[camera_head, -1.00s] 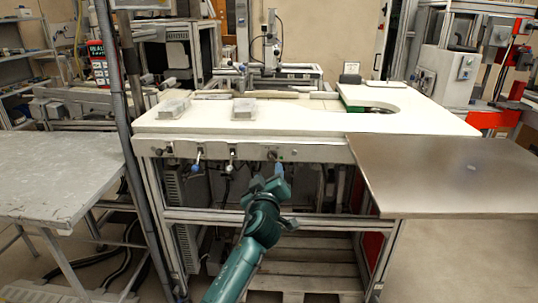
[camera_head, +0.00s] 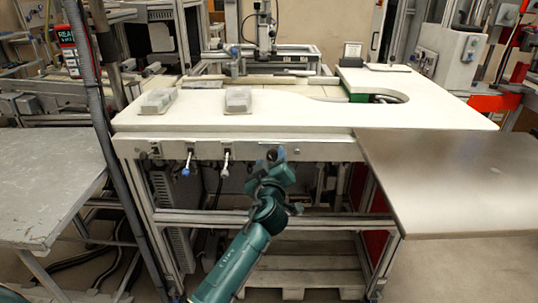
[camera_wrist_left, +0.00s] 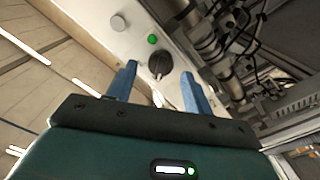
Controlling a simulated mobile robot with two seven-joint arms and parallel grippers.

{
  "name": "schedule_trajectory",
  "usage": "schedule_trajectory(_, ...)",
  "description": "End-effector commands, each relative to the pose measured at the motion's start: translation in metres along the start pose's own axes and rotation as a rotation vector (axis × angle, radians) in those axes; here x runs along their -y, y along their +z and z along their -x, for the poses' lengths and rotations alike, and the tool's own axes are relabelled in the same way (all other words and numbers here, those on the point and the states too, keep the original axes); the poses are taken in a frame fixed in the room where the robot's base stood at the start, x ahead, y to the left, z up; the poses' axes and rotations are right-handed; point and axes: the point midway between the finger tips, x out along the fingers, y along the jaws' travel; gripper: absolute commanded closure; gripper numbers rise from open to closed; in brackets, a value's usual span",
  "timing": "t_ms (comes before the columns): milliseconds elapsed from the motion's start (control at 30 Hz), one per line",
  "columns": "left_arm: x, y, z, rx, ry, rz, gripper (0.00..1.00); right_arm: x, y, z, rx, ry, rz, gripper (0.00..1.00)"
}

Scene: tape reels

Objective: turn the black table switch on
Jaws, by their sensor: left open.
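The black table switch (camera_wrist_left: 160,61) is a round rotary knob on the pale front panel under the white table, shown in the left wrist view. A green round button (camera_wrist_left: 152,39) sits beside it. My left gripper (camera_wrist_left: 157,82) is open, its two blue fingers apart on either side of the line to the knob, with nothing between them. In the head view the left gripper (camera_head: 271,172) is right in front of the panel, below the knob (camera_head: 272,155). I cannot tell whether the fingers touch the knob. My right gripper is not in view.
Two small levers, one blue-tipped (camera_head: 186,168) and one white (camera_head: 225,168), hang from the panel to the left. A metal sheet table (camera_head: 450,180) stands at the right and a grey table (camera_head: 50,185) at the left. Grey trays lie on the white tabletop (camera_head: 290,118).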

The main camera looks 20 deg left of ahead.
Motion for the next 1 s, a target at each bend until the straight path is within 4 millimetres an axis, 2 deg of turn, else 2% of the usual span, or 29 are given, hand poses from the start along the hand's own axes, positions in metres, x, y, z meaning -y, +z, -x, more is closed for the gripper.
schedule_trajectory(333, -0.0002, 0.0006, 0.0005, 0.000, 0.000, -0.001, 0.50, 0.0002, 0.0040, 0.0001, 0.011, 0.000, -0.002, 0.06)
schedule_trajectory(867, -0.0002, 0.0003, 0.0004, 0.000, 0.000, -0.001, 0.93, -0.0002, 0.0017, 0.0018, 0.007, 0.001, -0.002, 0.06)
schedule_trajectory(1000, -0.0002, 0.0004, 0.0004, 0.000, 0.000, -0.004, 0.94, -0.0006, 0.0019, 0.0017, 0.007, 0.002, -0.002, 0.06)
